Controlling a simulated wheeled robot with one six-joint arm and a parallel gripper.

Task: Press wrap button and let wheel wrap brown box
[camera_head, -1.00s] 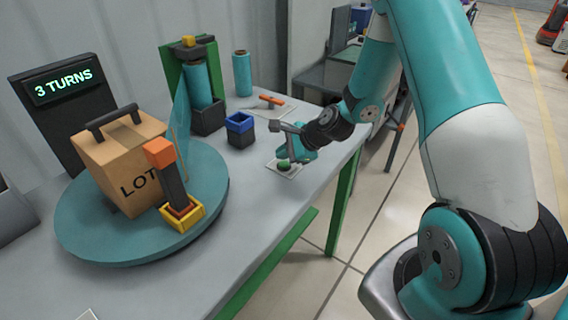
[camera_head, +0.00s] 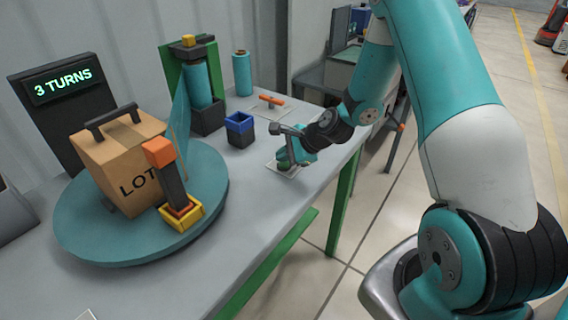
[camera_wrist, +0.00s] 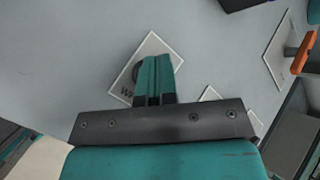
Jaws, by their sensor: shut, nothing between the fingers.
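The brown box (camera_head: 108,158), marked LOT and with a dark handle on top, sits on the round teal wheel (camera_head: 80,225). A teal film sheet (camera_head: 180,115) stands at the box's right side. In the wrist view the closed fingers (camera_wrist: 155,62) overlap the plate. Whether they touch the button I cannot tell.
A display (camera_head: 62,85) reads "3 TURNS". An orange-topped post (camera_head: 165,160) in a yellow socket stands at the wheel's front. A blue-rimmed cup (camera_head: 240,130), a film roll (camera_head: 242,75) and an orange handle (camera_head: 271,101) stand further back. The table between wheel and button is clear.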

